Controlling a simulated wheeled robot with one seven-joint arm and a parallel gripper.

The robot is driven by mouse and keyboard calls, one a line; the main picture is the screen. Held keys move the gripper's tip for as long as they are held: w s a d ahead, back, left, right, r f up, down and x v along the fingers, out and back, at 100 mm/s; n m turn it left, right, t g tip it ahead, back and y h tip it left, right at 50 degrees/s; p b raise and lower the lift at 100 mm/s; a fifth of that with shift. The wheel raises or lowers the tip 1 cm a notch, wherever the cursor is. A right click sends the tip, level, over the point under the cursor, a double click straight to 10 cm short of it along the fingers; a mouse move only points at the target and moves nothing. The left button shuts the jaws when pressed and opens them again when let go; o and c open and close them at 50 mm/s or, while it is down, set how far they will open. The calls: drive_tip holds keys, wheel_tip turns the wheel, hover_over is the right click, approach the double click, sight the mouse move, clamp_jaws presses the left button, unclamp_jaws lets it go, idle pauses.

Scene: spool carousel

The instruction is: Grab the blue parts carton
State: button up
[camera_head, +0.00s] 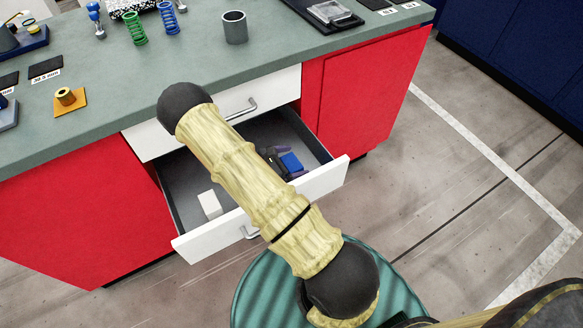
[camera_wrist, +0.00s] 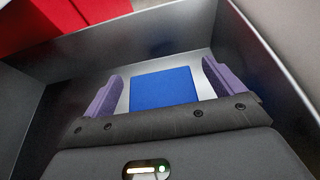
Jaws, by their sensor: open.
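The blue parts carton (camera_wrist: 163,88) lies inside the open drawer, and its flat blue face shows in the wrist view. In the head view the carton (camera_head: 291,162) shows on the right side of the drawer, partly hidden by my arm and gripper. My gripper (camera_wrist: 160,85) is open, with one purple finger on each side of the carton. Gaps show between the fingers and the carton. My gripper (camera_head: 280,162) also reaches down into the drawer in the head view. I cannot tell how deep the fingertips are.
The open drawer (camera_head: 182,183) has grey walls and a white front. A white box (camera_head: 209,204) stands at its left. A closed drawer (camera_head: 283,88) is above it. The green counter (camera_head: 290,55) holds a grey cup (camera_head: 235,27), springs and a yellow-based spool (camera_head: 68,98).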

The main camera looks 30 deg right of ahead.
sight(292, 162)
drive_tip(key=shift+c, duration=0.4)
drive_tip(key=c, duration=1.1)
wheel_tip(292, 162, up, 10)
drive_tip(key=shift+p, duration=0.85)
